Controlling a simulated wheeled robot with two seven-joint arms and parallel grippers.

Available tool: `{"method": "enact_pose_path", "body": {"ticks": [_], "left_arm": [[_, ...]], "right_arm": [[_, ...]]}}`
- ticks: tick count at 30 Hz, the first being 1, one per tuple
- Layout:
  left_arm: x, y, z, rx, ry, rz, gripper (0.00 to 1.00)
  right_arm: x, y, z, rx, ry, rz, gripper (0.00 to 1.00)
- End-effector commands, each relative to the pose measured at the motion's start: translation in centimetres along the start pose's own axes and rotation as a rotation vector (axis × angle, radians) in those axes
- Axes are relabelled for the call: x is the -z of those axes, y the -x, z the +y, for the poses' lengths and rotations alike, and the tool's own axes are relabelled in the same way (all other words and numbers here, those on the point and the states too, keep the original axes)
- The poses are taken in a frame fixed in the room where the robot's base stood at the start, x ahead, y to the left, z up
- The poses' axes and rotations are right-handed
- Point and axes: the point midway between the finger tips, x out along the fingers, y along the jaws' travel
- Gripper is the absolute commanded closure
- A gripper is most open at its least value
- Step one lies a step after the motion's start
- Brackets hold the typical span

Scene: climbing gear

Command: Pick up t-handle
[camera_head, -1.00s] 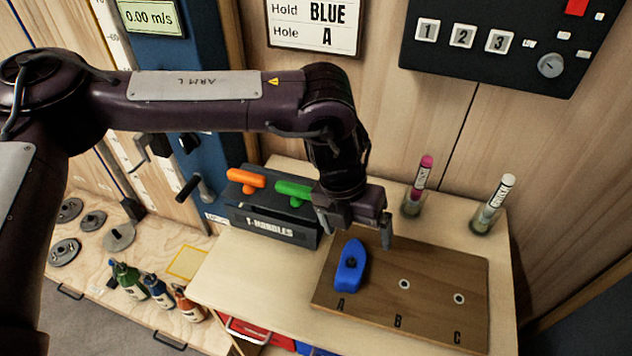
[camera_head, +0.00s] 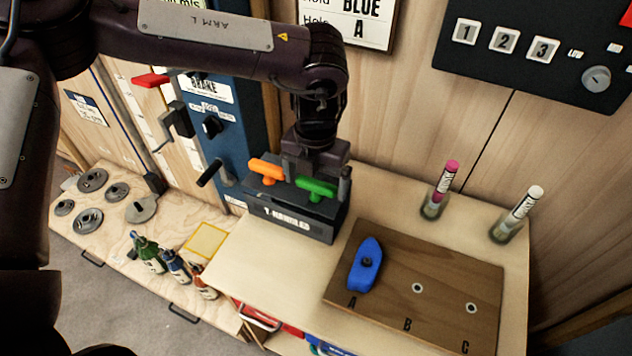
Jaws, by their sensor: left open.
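A dark box labelled for T-handles (camera_head: 290,221) stands on the light wooden bench. An orange t-handle (camera_head: 266,170) and a green t-handle (camera_head: 317,188) sit upright in its top. My left gripper (camera_head: 319,180) points down over the green t-handle with its fingers apart. One finger shows at the right end of the green bar; the other is hard to make out near the orange one. I cannot tell whether they touch anything. A blue hold (camera_head: 366,262) lies on the brown board (camera_head: 440,270) at hole A. My right gripper is not in view.
Two chalk markers, pink-capped (camera_head: 447,180) and white-capped (camera_head: 526,205), stand in clear cups at the back right. A sign and a black numbered panel (camera_head: 540,45) hang on the wall. Bottles (camera_head: 172,264) and metal discs (camera_head: 143,208) are on the lower left bench.

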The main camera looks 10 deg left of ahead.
Motion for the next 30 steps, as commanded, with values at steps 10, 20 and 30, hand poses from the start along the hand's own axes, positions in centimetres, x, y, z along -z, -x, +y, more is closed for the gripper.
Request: {"method": "enact_pose_path", "body": {"ticks": [10,20,30], "left_arm": [[0.0,-1.3,0.0,0.0,0.0,-0.001,0.09],[0.0,-1.3,0.0,0.0,0.0,-0.001,0.49],[-0.1,-0.9,0.0,0.0,0.0,-0.003,0.49]], "right_arm": [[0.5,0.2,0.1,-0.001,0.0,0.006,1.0],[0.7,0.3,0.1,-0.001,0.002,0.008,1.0],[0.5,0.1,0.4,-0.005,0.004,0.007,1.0]]}}
